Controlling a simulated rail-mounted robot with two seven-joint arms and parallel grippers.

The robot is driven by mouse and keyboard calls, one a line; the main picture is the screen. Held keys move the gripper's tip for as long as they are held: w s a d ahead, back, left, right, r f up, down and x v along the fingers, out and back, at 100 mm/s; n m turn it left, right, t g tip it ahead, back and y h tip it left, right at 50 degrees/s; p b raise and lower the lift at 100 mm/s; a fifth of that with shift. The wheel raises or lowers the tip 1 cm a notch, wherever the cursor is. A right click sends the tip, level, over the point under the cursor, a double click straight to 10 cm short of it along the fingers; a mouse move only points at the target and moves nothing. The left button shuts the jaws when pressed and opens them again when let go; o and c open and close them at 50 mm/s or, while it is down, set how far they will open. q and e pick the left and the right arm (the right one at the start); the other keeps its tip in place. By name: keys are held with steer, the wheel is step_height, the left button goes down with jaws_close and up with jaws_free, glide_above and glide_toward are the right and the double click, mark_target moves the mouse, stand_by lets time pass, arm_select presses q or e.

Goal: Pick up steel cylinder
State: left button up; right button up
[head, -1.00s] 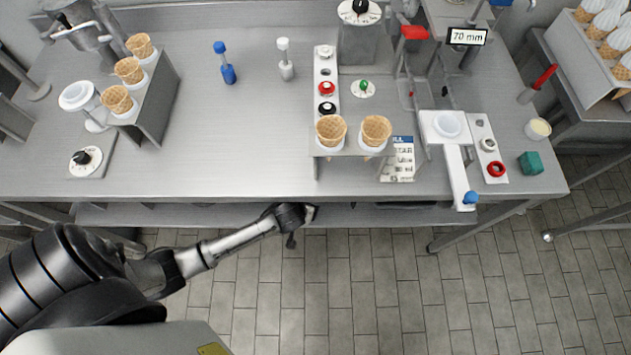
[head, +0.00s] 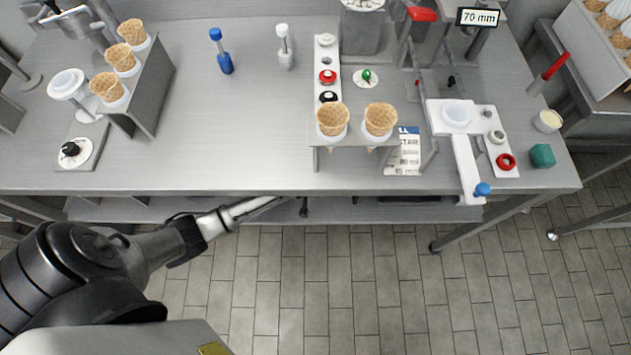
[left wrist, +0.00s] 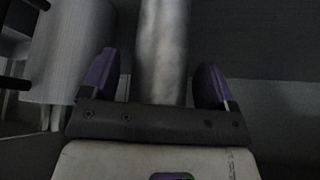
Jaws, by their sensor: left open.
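In the left wrist view, a grey, mottled metal cylinder (left wrist: 162,50) runs up the picture between the two purple-tipped fingers of my left gripper (left wrist: 156,82). The fingers are open on either side of it, with a visible gap at each side. Its lower end is hidden behind the gripper's dark body. In the head view my left arm reaches to the front edge of the steel table, and the gripper is hidden under the tabletop. The cylinder cannot be made out there. My right gripper is in neither view.
The steel table (head: 240,150) overhangs a lower shelf (head: 360,212). In the left wrist view a wide pale grey cylindrical shape (left wrist: 70,50) stands at the left, close to the left finger. On the table are cone holders (head: 150,95), a blue-handled tool (head: 221,50) and a dispenser.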

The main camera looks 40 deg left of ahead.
arm_select(q)
steer(key=shift+f, duration=0.25)
jaws_close()
stand_by(0.7)
steer(key=shift+r, duration=0.15)
